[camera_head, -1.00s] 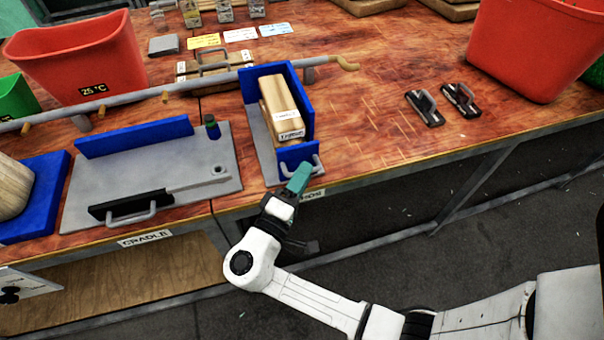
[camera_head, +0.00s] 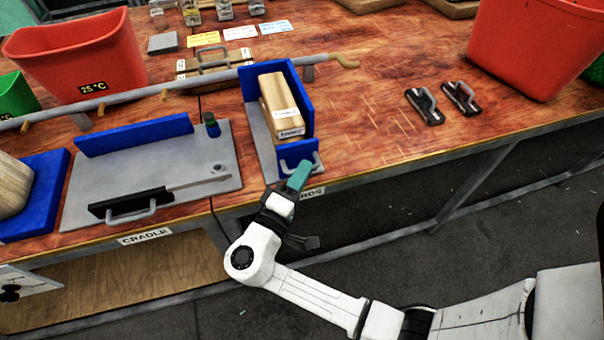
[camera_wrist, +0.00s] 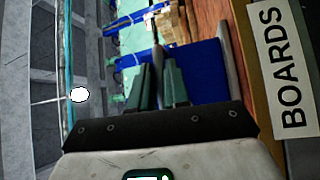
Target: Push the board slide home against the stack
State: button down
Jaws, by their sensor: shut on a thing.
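The board slide (camera_head: 299,152) is a small blue block with a grey handle at the front of a grey base plate with blue back and side walls. The stack (camera_head: 279,98) of pale wooden boards, with white labels on it, lies behind the slide. I cannot tell whether slide and stack touch. My gripper (camera_head: 299,175), with teal fingers, is shut on the slide's handle at the bench's front edge. In the wrist view the fingers (camera_wrist: 163,82) close around the grey handle, with the blue slide (camera_wrist: 204,68) beyond and the boards (camera_wrist: 172,24) farther off.
A grey plate (camera_head: 150,178) with a black handled block (camera_head: 130,206) lies left of the boards. A pale rail (camera_head: 215,82) runs behind. Two black handled pieces (camera_head: 424,105) lie to the right. A red bin (camera_head: 538,45) stands at back right. The bench between is clear.

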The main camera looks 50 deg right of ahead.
aim_at(301, 156)
jog(key=w+d, duration=0.1)
jog(key=w+d+b, duration=0.1)
jog(key=w, duration=0.1)
jog(key=c, duration=1.2)
grip_release()
jog(key=shift+o, duration=0.2)
jog(key=shift+a, duration=0.1)
jog(key=b+v, duration=0.2)
jog(key=v, duration=0.8)
jog(key=shift+a, duration=0.35)
jog(key=shift+s, duration=0.1)
